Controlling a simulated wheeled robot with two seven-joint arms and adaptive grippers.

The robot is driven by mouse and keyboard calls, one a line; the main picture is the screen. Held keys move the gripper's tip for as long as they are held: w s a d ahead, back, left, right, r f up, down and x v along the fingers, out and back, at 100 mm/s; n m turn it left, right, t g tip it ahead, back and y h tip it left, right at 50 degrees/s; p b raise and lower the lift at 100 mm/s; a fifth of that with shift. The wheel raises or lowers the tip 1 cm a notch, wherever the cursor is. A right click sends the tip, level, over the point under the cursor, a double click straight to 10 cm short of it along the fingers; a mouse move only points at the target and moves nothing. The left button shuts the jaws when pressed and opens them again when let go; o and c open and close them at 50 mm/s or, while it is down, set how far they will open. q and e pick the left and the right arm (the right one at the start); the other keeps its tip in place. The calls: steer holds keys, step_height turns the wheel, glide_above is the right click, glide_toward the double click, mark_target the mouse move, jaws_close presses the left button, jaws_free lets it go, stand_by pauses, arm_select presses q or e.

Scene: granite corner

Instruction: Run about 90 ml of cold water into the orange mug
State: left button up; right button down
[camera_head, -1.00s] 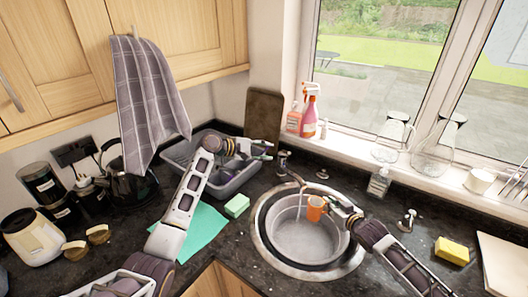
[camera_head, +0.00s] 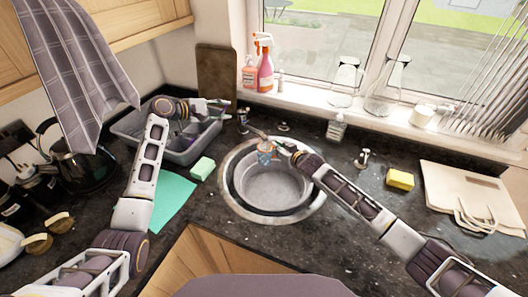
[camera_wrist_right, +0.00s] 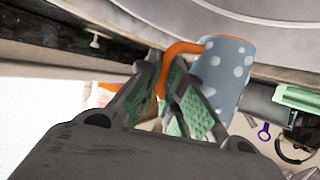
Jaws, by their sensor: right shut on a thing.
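The mug (camera_head: 264,157) is orange at its rim, with a blue, white-dotted outside. It is in the upper part of the sink bowl (camera_head: 276,187), near the tap spout (camera_head: 257,132). My right gripper (camera_head: 293,153) is shut on its orange handle. The right wrist view shows the dotted mug (camera_wrist_right: 224,72) and the handle (camera_wrist_right: 184,48) between the fingers (camera_wrist_right: 172,90). I cannot make out a water stream now, and the mug's inside is too small to judge. My left gripper (camera_head: 222,107) looks open, beside the tap base (camera_head: 243,121) and over the rack's right end.
A grey dish rack (camera_head: 180,150) stands left of the sink. A green sponge (camera_head: 202,168) and teal cloth (camera_head: 170,200) lie on the counter.

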steer(key=shift+r, duration=0.1)
stand_by(0.3)
steer(key=s+d, duration=0.3)
steer(key=d, duration=0.2)
steer(key=shift+s+d, duration=0.25)
steer(key=shift+d, duration=0.1)
